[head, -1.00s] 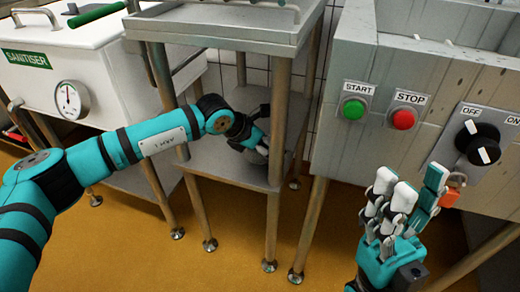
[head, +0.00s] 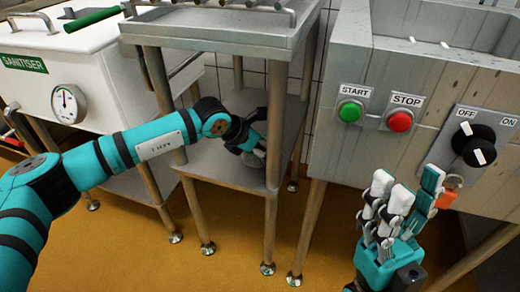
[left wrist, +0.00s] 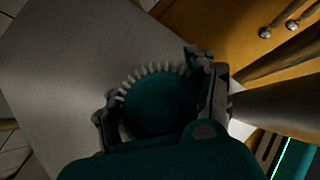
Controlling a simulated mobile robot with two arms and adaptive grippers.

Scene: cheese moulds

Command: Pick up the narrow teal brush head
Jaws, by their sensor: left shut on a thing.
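The teal brush head (left wrist: 154,103) is round with pale bristles along its rim. In the left wrist view it sits between the fingers of my left gripper (left wrist: 160,106), which is shut on it. In the head view my left gripper (head: 248,143) is over the lower shelf (head: 205,158) of the steel stand, and the brush head is mostly hidden by the fingers. I cannot tell whether it touches the shelf. My right gripper (head: 405,192) is empty, with its fingers pointing up and apart, in front of the control panel.
The stand's top tray (head: 215,30) is above my left forearm, and its legs (head: 271,190) stand close around the gripper. A white sanitiser tank (head: 30,85) is at the left. The grey trough (head: 350,60) with start and stop buttons is at the right.

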